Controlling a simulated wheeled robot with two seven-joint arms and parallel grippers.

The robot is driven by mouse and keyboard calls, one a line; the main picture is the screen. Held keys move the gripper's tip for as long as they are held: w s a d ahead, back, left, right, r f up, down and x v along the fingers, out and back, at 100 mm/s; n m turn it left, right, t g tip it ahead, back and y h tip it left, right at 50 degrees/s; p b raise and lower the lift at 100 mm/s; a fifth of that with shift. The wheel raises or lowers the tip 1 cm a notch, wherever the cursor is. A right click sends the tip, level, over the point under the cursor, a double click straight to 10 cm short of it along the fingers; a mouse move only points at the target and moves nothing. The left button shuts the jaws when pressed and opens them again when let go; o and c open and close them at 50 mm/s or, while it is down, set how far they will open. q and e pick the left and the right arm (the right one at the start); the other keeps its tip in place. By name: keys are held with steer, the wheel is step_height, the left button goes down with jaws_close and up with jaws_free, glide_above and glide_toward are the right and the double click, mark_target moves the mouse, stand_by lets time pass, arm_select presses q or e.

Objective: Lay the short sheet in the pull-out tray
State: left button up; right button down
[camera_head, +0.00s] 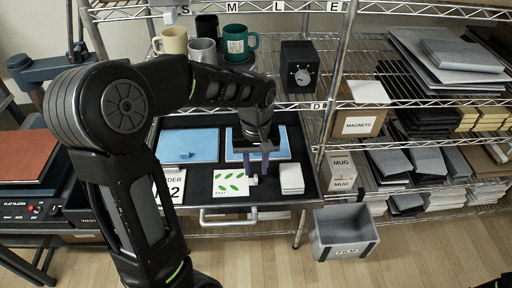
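The pull-out tray (204,201) is a dark, shallow drawer drawn out under the rack, with a pale handle at its front. A white sheet with green leaf prints (231,183) lies in its front middle; I cannot tell for sure that this is the short sheet. My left gripper (257,172) points down over the tray, just right of and behind the leaf sheet. Its two purplish fingers look apart, with nothing clearly between them. My arm hides part of the tray's left side. My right gripper is not in view.
Two blue pieces (187,147) lie at the tray's back, the right one partly behind my gripper. A white stack (291,178) is at the tray's right. Mugs (235,42) and a black box (299,66) stand above. A grey bin (343,233) is on the floor.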

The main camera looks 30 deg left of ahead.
arm_select(q)
step_height(320, 180, up, 9)
steer(key=shift+f, duration=0.15)
stand_by(0.6)
